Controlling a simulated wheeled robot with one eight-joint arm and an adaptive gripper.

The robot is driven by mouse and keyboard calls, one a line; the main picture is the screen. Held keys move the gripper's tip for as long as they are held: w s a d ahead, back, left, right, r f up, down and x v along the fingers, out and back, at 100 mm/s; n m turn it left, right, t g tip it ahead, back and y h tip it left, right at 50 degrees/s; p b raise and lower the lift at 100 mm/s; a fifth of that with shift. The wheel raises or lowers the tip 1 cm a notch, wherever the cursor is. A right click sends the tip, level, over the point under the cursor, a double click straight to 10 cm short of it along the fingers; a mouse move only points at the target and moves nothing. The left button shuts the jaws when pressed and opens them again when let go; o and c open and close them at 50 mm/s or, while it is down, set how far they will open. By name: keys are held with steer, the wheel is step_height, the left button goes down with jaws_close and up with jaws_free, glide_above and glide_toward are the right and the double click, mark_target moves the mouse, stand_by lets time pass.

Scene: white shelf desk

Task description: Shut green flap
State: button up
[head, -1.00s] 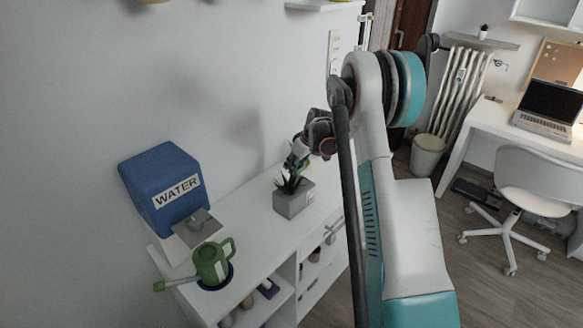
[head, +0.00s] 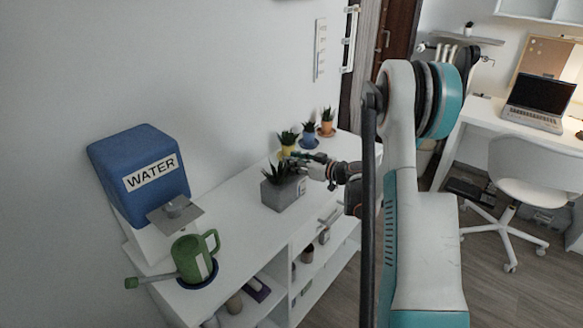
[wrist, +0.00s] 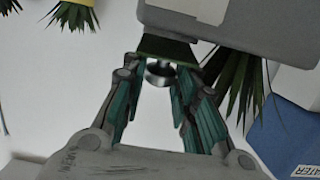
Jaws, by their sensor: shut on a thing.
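In the wrist view a green flap (wrist: 168,48) shows as a dark green strip at the edge of a grey box-shaped planter (wrist: 240,30). A shiny metal knob (wrist: 160,72) sits beside the strip. My gripper (wrist: 161,85) has its teal fingers on either side of the knob, shut on it. In the head view the grey planter (head: 284,196) stands on the white shelf top, and my gripper (head: 299,160) reaches in from the right, just behind its plant. The flap and knob cannot be made out there.
A blue water dispenser (head: 139,180) and a green watering can (head: 193,258) stand at the left of the white shelf (head: 235,218). Small yellow (head: 288,152), blue (head: 309,141) and orange (head: 327,129) pots stand behind my gripper. The shelf top between can and planter is clear.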

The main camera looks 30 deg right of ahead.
steer(key=shift+s+d+f+t+y+b, duration=0.1)
steer(key=shift+s+f+t+y+b, duration=0.1)
steer(key=shift+f+t+b, duration=0.3)
steer(key=shift+s+d+f+t+y+b, duration=0.1)
steer(key=shift+s+t+y+b, duration=0.1)
steer(key=shift+t, duration=0.5)
steer(key=o, duration=1)
steer(key=shift+o, duration=0.2)
steer(key=v, duration=1.2)
steer(key=shift+f, duration=0.15)
steer(key=shift+a, duration=0.1)
